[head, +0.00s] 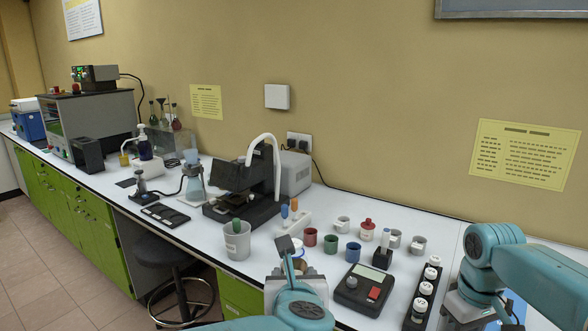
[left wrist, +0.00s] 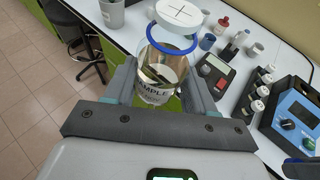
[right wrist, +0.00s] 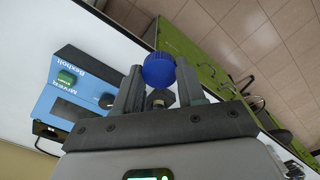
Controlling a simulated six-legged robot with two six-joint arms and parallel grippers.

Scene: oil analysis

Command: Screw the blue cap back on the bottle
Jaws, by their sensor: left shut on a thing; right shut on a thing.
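A clear bottle labelled SAMPLE (left wrist: 153,92) stands between the fingers of my left gripper (left wrist: 160,78) in the left wrist view. The gripper is shut on it. In the head view my left arm mostly hides the bottle. My right gripper (right wrist: 159,78) is shut on the blue cap (right wrist: 159,69) in the right wrist view, apart from the bottle. The cap is hidden in the head view, where my right arm comes in at the right.
A blue instrument (right wrist: 70,85) is beside my right gripper. A black rack of white-capped vials (head: 424,297) and a dark meter with a red button (head: 365,290) lie between my arms. Several small cups, one green (head: 331,243), stand behind. A grey beaker (head: 237,242) is at left.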

